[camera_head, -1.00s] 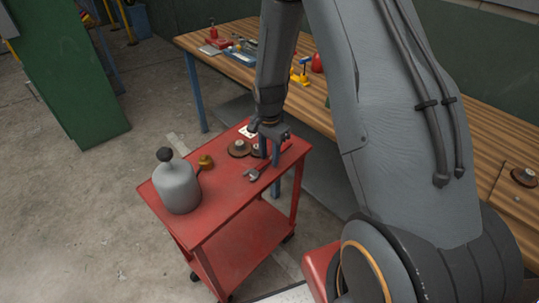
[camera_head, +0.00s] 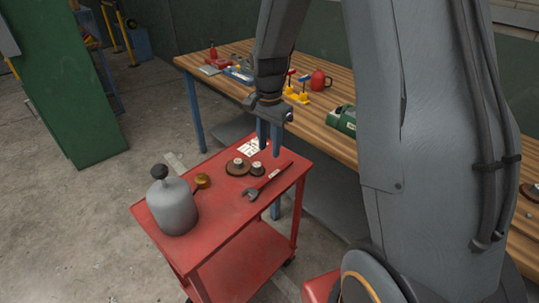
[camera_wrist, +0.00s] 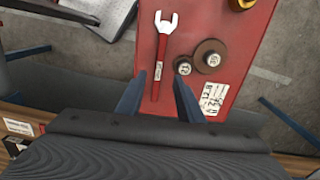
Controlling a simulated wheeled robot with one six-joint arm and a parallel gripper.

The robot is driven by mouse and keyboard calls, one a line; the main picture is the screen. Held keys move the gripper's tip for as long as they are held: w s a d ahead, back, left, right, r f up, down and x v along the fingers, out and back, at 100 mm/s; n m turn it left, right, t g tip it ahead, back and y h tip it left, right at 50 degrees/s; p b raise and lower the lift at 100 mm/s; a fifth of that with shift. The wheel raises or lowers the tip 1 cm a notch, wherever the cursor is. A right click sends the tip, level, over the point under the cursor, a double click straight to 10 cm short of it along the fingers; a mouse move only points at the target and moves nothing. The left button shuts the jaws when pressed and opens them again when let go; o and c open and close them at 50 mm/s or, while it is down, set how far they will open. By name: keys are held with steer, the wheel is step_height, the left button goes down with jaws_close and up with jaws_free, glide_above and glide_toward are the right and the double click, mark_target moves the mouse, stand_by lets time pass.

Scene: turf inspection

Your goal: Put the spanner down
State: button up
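The spanner (camera_head: 268,180), with a grey open-ended head and a red handle, lies flat on the top of the red trolley (camera_head: 222,217), near its right edge. In the wrist view the spanner (camera_wrist: 163,50) points away from me, its handle end lying between my fingers as seen from above. My gripper (camera_head: 269,151) is open and empty, above the trolley top and apart from the spanner. Its two blue-grey fingers (camera_wrist: 158,80) are spread in the wrist view.
Two brown discs with metal hubs (camera_head: 238,166) and a white label card (camera_head: 251,147) lie beside the spanner. A grey canister (camera_head: 171,207) and a small brass piece (camera_head: 202,181) stand further left. A wooden workbench (camera_head: 330,135) with tools is behind.

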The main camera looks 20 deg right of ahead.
steer(key=s+a+r+n, duration=0.1)
steer(key=s+r+n, duration=0.1)
steer(key=s+n, duration=0.4)
steer(key=s+a+r+n+t, duration=0.1)
steer(key=s+r+n, duration=0.1)
steer(key=s+n, duration=0.4)
steer(key=s, duration=0.5)
steer(key=shift+s+a, duration=0.3)
steer(key=shift+f, duration=0.1)
